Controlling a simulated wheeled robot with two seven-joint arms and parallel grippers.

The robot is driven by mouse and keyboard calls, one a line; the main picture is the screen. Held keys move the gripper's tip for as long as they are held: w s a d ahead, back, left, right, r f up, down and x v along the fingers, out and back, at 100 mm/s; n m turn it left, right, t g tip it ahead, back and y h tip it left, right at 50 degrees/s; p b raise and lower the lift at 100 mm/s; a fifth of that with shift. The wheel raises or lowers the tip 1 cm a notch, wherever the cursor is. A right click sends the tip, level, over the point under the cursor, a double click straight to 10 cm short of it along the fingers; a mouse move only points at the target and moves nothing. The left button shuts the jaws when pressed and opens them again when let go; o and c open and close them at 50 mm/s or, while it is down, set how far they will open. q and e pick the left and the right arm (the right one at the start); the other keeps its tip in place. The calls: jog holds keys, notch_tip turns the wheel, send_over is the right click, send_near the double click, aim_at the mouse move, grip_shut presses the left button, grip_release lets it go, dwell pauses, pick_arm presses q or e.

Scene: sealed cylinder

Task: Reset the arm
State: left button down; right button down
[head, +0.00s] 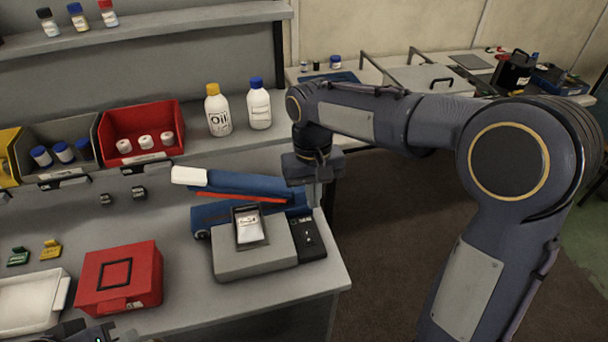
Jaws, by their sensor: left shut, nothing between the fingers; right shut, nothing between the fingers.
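My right arm comes in from the right, and its gripper (316,194) points down with its fingers shut and empty. It is close to the right end of a blue device with a white-tipped lever (240,183), in front of it or above it; contact cannot be told. A grey box-like device (255,259) with a raised, framed panel and a black side part stands just below the gripper in the picture. Part of my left gripper (92,333) shows at the bottom left edge, below the red box; its fingers are mostly cut off by the frame.
A red box (119,278) and a white tray (28,304) stand at the front left. A red bin (142,132), an oil bottle (217,111) and a blue-capped bottle (259,104) stand behind. The bench's right edge is close by, with open floor (390,215) beyond.

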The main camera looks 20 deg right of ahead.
jog(key=s+d+t+y, duration=0.2)
jog(key=s+t, duration=0.1)
jog(key=s, duration=0.6)
jog(key=s+d+m+t+y, duration=0.1)
jog(key=s+d+t, duration=0.2)
jog(key=s, duration=0.7)
jog(key=shift+s+d+m+t+y, duration=0.25)
jog(key=shift+d+m+t+y, duration=0.05)
jog(key=shift+d+y, duration=0.1)
jog(key=shift+f, duration=0.1)
